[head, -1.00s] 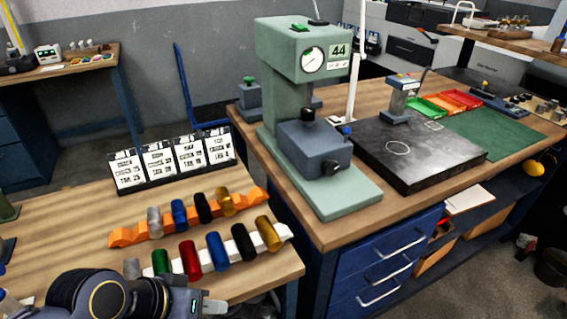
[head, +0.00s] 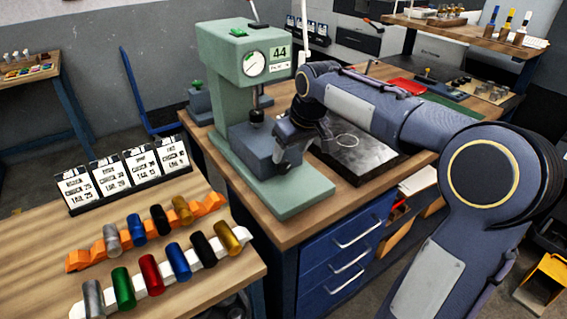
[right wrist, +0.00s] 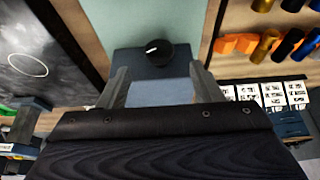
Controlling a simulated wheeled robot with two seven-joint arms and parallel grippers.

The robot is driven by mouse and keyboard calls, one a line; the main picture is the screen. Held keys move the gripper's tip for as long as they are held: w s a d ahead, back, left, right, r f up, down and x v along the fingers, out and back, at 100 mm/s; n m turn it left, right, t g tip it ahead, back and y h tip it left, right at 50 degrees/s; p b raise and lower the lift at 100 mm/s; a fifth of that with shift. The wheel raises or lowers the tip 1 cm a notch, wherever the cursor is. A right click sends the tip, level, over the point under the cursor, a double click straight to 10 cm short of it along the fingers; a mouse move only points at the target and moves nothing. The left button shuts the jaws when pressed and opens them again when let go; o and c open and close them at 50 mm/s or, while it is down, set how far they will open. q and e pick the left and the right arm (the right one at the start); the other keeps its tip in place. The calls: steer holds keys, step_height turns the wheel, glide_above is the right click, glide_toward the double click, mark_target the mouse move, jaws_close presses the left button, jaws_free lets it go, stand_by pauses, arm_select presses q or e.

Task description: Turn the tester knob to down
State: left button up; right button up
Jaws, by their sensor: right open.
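The tester (head: 222,85) is a pale green press with a dial gauge (head: 255,64) and a sign reading 44. A blue-grey block (head: 243,140) sits on its base. In the right wrist view the tester knob (right wrist: 160,54) is round and black with a short white mark, on the face of the block (right wrist: 125,58). In the head view my right gripper hides the knob. My right gripper (right wrist: 160,84) is open and empty; its fingers point at the block, one to each side of the knob's line, apart from it. It also shows in the head view (head: 284,164). My left gripper is out of view.
A black plate (head: 372,163) lies right of the tester on the bench. In front left, a wooden table holds coloured cylinders on an orange rack (head: 95,255) and a white rack (head: 137,291), with cards (head: 90,188) behind. Blue drawers (head: 330,250) are below the bench.

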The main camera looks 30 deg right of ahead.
mark_target(285, 166)
steer(key=x, duration=0.7)
steer(key=shift+w+d+f, duration=0.1)
steer(key=shift+w+f, duration=0.05)
steer(key=shift+f, duration=0.05)
steer(key=c, duration=0.9)
steer(key=shift+h, duration=0.3)
